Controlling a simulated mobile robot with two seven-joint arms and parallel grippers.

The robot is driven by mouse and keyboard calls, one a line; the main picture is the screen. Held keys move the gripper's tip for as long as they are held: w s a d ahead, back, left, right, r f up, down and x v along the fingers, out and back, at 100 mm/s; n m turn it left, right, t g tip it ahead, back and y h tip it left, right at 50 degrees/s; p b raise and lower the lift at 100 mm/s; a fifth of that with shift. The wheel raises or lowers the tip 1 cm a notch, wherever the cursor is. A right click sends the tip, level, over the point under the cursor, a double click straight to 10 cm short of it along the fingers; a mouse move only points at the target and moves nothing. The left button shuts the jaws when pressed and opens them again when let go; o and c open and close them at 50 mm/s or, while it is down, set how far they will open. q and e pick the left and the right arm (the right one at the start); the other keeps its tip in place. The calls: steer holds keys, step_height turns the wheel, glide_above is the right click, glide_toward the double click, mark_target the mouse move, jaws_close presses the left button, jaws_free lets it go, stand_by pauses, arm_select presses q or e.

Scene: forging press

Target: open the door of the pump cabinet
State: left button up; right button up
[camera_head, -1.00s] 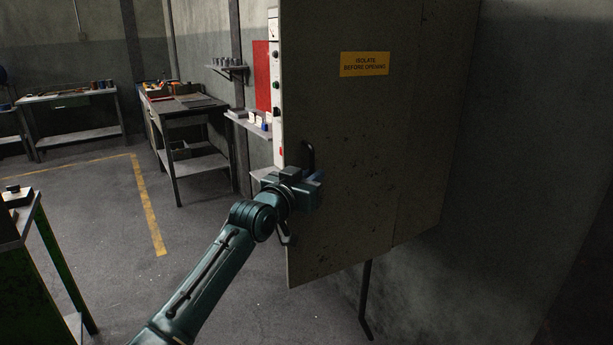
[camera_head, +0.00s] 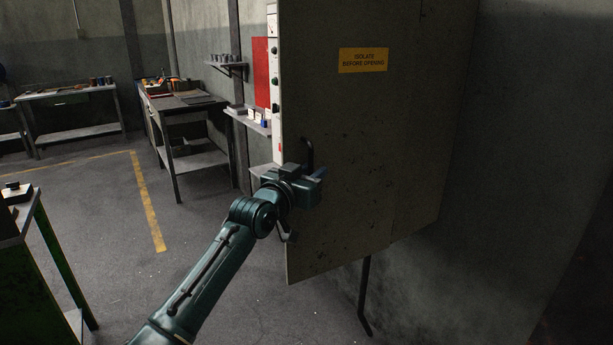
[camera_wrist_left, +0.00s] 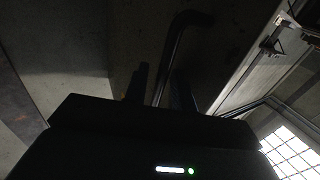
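My left gripper (camera_head: 317,176) is at the lower part of this handle. In the left wrist view the handle (camera_wrist_left: 176,50) runs down between the two dark fingers (camera_wrist_left: 160,88), and the gripper looks shut on it. The exact finger contact is too dark to see. The inside of the cabinet is not visible. My right gripper is not in view.
A pale gauge panel (camera_head: 274,90) shows just left of the door's edge. A dark worktable (camera_head: 190,103) and another bench (camera_head: 66,95) stand at the back left. A green-legged table (camera_head: 50,250) is at near left. The floor (camera_head: 110,220) between is clear.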

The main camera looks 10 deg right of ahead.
arm_select(q)
steer(key=b+v, duration=0.1)
steer(key=v, duration=1.2)
steer(key=shift+b, duration=0.35)
steer(key=shift+r, duration=0.1)
steer(key=s+a+f+n+g+y, duration=0.15)
steer(key=s+a+f, duration=0.3)
steer(key=f, duration=0.55)
steer(key=s+a+f+n+y, duration=0.25)
steer(key=s+f, duration=0.35)
steer(key=f, duration=0.4)
steer(key=s+a+f+n+y, duration=0.1)
steer(key=s+a+f+y, duration=0.1)
steer(key=s+a+f, duration=0.5)
steer(key=s+a+f+g+y, duration=0.2)
steer(key=s+a+f, duration=0.1)
steer(key=s+f, duration=0.7)
steer(key=shift+s, duration=0.25)
